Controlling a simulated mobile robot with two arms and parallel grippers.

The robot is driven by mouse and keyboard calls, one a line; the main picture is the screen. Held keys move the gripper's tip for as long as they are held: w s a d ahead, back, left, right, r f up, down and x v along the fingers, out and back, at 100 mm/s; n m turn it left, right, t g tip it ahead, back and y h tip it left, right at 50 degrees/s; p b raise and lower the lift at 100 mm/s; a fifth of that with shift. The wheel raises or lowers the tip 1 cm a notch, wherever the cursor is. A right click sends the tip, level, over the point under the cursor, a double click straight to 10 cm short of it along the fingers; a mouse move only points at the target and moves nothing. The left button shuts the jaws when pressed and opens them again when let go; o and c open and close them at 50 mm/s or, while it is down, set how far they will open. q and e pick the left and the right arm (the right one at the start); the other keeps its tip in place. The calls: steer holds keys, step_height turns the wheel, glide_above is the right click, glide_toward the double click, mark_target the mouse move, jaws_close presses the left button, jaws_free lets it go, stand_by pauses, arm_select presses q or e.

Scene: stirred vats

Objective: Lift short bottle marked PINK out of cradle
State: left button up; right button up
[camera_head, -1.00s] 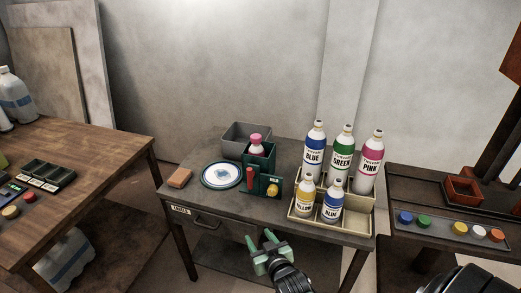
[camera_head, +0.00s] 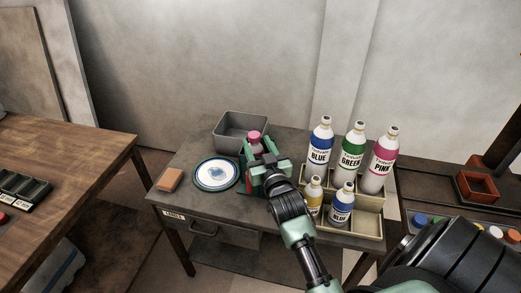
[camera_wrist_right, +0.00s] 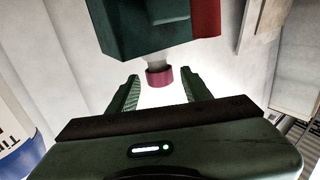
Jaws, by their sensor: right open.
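A short bottle with a pink cap (camera_head: 254,136) stands in the dark green cradle on the grey table. Its label is hidden behind my right gripper. My right gripper (camera_head: 263,160) is open in front of the cradle. In the right wrist view, the pink cap (camera_wrist_right: 160,77) and pale neck stick out of the cradle (camera_wrist_right: 150,30). The cap lies between the lines of the two spread fingers (camera_wrist_right: 160,92), with a gap on both sides. My left gripper is not in view.
A beige rack (camera_head: 370,225) right of the cradle holds tall bottles marked BLUE, GREEN and PINK (camera_head: 380,170), with two short bottles in front. A grey bin (camera_head: 240,123) stands behind the cradle. A plate (camera_head: 216,175) and a sponge (camera_head: 169,180) lie to its left.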

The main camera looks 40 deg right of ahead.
mark_target(256, 142)
steer(key=x, duration=0.3)
steer(key=shift+f, duration=0.15)
steer(key=shift+w+d, duration=0.15)
steer(key=shift+w, duration=0.2)
jaws_close()
jaws_free()
steer(key=v, duration=0.7)
steer(key=shift+s+b, duration=0.35)
